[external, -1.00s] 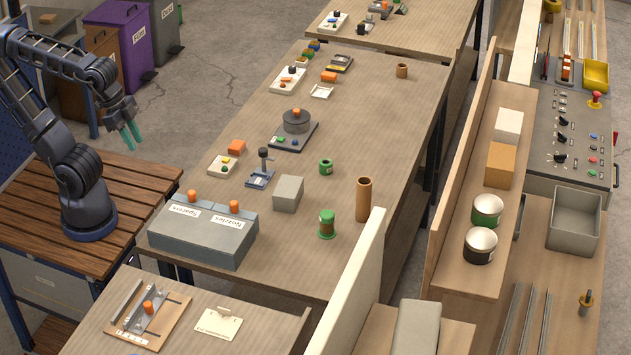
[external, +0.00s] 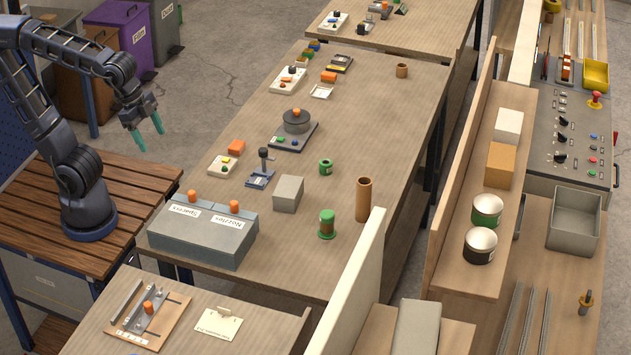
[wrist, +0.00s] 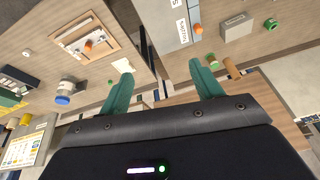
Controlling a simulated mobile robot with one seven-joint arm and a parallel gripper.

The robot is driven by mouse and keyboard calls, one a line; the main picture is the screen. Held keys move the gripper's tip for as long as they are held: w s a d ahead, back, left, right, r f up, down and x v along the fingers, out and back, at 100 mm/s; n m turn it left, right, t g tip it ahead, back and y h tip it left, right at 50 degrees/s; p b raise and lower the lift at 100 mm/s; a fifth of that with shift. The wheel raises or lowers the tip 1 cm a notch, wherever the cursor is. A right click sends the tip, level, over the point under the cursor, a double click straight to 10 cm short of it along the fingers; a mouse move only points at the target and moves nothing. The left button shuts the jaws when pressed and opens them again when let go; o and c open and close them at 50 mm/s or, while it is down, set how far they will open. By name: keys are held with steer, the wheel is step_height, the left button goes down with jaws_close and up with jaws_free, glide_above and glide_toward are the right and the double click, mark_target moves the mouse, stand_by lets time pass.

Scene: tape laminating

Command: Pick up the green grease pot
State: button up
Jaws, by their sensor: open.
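A small green pot (external: 325,166) with a pale label and a dark round top stands on the long middle table, right of a grey block. A second green-ended piece with a brown middle (external: 327,224) stands nearer the camera; I cannot tell for certain which is the grease pot. The small green one also shows in the wrist view (wrist: 270,23), at the upper right. My gripper (external: 148,134) has teal fingers, open and empty, in the air left of the table and well apart from both. The wrist view shows the fingers (wrist: 160,64) spread with nothing between them.
A grey box with orange knobs (external: 203,236) stands at the table's near left corner. The grey block (external: 288,193), a blue press (external: 261,169) and a brown tube (external: 363,200) stand around the green pieces. A cream partition (external: 345,270) rises at the table's near right edge.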

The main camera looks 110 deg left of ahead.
steer(key=w+a+m+g, duration=0.1)
steer(key=w+a+m, duration=0.2)
steer(key=w, duration=0.8)
steer(key=m+g, duration=0.3)
steer(key=m, duration=0.7)
glide_above(327, 223)
steer(key=a, duration=0.2)
steer(key=f, duration=2.4)
steer(key=shift+s+f, duration=0.1)
steer(key=shift+s, duration=0.2)
steer(key=shift+m, duration=0.3)
steer(key=shift+f, duration=5.5)
steer(key=shift+c, duration=0.3)
steer(key=c, duration=1.1)
